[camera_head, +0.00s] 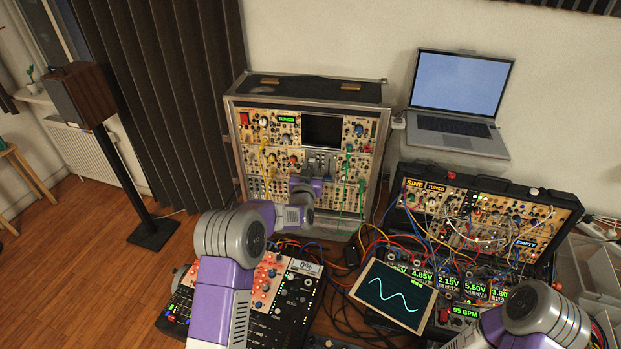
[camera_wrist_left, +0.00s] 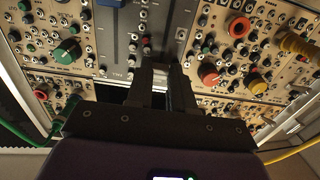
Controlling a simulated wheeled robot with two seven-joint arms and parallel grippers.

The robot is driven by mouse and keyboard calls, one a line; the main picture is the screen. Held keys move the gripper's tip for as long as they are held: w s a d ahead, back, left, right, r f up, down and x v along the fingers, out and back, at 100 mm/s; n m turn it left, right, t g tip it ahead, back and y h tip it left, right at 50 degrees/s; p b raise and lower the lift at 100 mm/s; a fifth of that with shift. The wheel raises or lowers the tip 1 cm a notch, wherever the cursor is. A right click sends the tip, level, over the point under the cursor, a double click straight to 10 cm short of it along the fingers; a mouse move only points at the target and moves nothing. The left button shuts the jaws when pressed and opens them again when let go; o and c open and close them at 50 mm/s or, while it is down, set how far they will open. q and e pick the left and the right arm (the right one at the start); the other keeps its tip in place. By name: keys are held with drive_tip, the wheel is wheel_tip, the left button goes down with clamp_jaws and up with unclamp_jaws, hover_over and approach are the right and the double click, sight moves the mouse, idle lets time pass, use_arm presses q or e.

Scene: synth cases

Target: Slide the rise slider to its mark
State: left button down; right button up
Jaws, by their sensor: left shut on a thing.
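The slider module (camera_head: 322,160) is a blue-grey panel in the upright synth case; it also fills the top middle of the left wrist view (camera_wrist_left: 115,30), with thin vertical slots. My left gripper (camera_head: 307,183) is up against the panel's lower part. In the left wrist view my left gripper (camera_wrist_left: 162,72) has its dark fingers close together at the panel, shut on what appears to be the rise slider's cap. The cap is mostly hidden between the fingers. I cannot make out the mark. My right arm enters at the lower right of the head view; its gripper is out of view.
Green cables (camera_head: 345,180) hang just right of my left gripper and yellow cables (camera_head: 263,160) to its left. Knobs (camera_wrist_left: 210,75) surround the panel. Below stand a controller (camera_head: 290,300), a tablet (camera_head: 394,295) and a second case (camera_head: 480,220) full of cables.

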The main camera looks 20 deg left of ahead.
use_arm(q)
drive_tip(key=shift+r, duration=0.25)
drive_tip(key=c, duration=1.3)
unclamp_jaws()
drive_tip(key=o, duration=0.3)
drive_tip(key=shift+f, duration=0.1)
drive_tip(key=shift+o, duration=0.2)
drive_tip(key=s+b, duration=0.1)
drive_tip(key=s, duration=0.6)
drive_tip(key=shift+s+d, duration=0.25)
drive_tip(key=shift+d, duration=0.15)
use_arm(e)
drive_tip(key=shift+f, duration=0.65)
